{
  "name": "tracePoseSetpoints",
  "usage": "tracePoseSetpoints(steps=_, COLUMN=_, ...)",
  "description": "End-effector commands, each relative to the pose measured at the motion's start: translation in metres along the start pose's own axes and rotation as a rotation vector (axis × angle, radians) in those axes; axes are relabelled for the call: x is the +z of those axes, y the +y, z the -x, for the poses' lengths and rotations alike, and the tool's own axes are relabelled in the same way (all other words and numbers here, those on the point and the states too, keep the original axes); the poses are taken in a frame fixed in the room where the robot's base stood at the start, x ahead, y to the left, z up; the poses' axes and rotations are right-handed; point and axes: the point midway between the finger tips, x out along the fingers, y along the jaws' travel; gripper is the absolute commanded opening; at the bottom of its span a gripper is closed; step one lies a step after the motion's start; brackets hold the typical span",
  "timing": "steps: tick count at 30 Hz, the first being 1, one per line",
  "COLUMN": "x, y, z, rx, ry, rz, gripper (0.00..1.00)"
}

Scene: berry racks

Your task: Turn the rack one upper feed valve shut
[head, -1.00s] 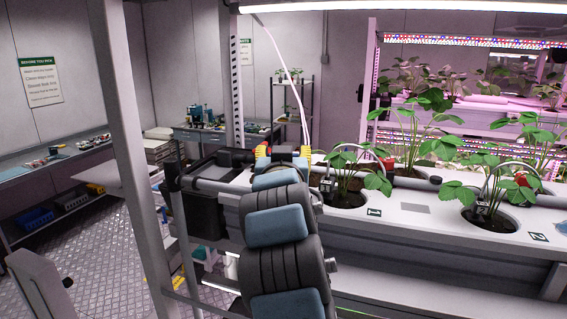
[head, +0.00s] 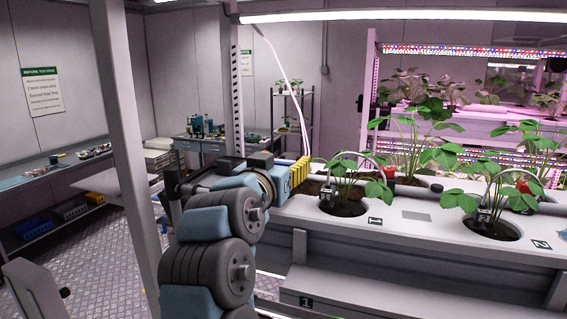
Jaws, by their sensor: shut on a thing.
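My gripper (head: 300,171), with yellow ribbed finger parts, is at the left end of the upper planting trough (head: 400,210) of rack one. It is seen from the side, at the bottom of a thin white feed tube (head: 291,90). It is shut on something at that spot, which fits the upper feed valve. The valve itself is hidden behind the gripper and my wrist, so its handle angle cannot be told.
Strawberry plants (head: 345,180) stand in round holes in the trough just right of the gripper, with leaves close by. A grey upright post (head: 130,150) stands left of my arm. A lit pink rack (head: 470,110) is behind.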

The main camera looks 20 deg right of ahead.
Motion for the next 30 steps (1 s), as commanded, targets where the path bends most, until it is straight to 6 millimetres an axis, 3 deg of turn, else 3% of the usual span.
tracePoseSetpoints(steps=11, x=0.002, y=-0.001, z=-0.001, rx=0.001, ry=-0.004, rz=0.001, gripper=0.29)
tracePoseSetpoints(steps=12, x=0.002, y=-0.001, z=-0.001, rx=0.001, ry=-0.004, rz=0.001, gripper=0.68)
tracePoseSetpoints(steps=15, x=0.002, y=-0.001, z=-0.001, rx=0.001, ry=-0.003, rz=0.001, gripper=0.94)
tracePoseSetpoints(steps=30, x=0.0, y=-0.001, z=0.01, rx=0.001, ry=0.002, rz=0.001, gripper=0.94)
